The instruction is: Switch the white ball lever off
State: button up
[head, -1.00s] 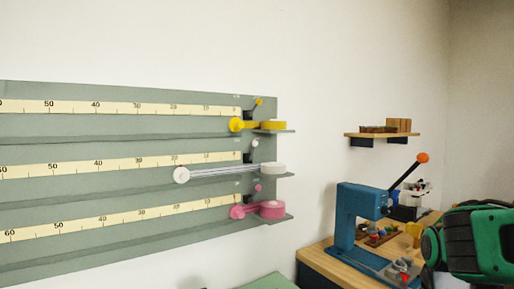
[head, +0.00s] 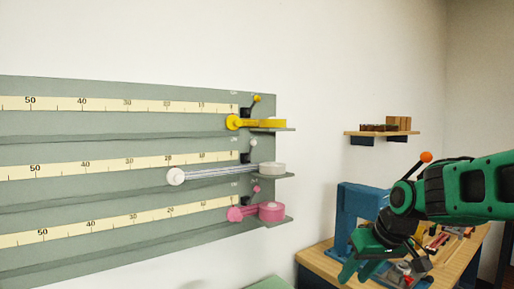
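The white ball lever (head: 253,143) is a small white knob beside a dark block on the middle row of the grey-green wall board (head: 150,98). Its knob points up and slightly right. Just below it, a white strip (head: 222,171) stretches left from a white reel (head: 272,168) to a round white end (head: 176,176). My gripper (head: 375,268) is at the lower right, in front of the workbench and well apart from the lever. Its fingers are small and overlap the bench clutter, so their opening is unclear.
A yellow ball lever (head: 257,98) is above and a pink ball lever (head: 256,188) below. Yellow (head: 272,123) and pink (head: 271,211) reels sit on their ledges. A blue press (head: 356,215) with an orange-knobbed handle stands on the bench (head: 318,258). Bare wall separates board and bench.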

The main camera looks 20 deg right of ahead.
jog(key=w+a+r+n+t+y, duration=0.1)
jog(key=w+r+n+t, duration=0.1)
jog(key=w+r, duration=0.45)
jog(key=n+t+y, duration=0.7)
jog(key=n+y, duration=0.1)
jog(key=y, duration=0.1)
send_near(251, 150)
notch_tip(251, 150, up, 3)
jog(key=s+d, duration=0.2)
jog(key=d, duration=0.1)
jog(key=x, duration=1)
jog(key=shift+w+a+f, duration=0.15)
jog(key=shift+a+f, duration=0.1)
jog(key=shift+f, duration=0.05)
